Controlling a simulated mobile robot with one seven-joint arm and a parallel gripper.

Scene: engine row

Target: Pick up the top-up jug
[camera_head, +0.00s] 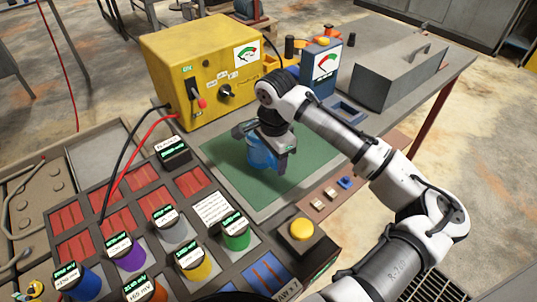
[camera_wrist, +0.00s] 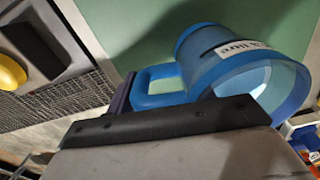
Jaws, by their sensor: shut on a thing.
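The top-up jug (camera_head: 262,157) is a translucent blue jug over the green mat (camera_head: 222,158) in the head view. In the wrist view the jug (camera_wrist: 245,72) shows its open mouth, a white label reading "litre" and a blue loop handle (camera_wrist: 158,84). My gripper (camera_head: 281,160) is at the jug's right side in the head view and is shut on it, by the handle. A dark finger shows beside the handle in the wrist view; the contact itself is partly hidden. I cannot tell whether the jug touches the mat.
A yellow tester box (camera_head: 205,62) with red and black leads stands behind. A blue unit with a gauge (camera_head: 322,66) and a grey metal box (camera_head: 400,75) stand to the right. A rack with several coloured, labelled cups (camera_head: 128,255) and a yellow button (camera_head: 301,229) is in front.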

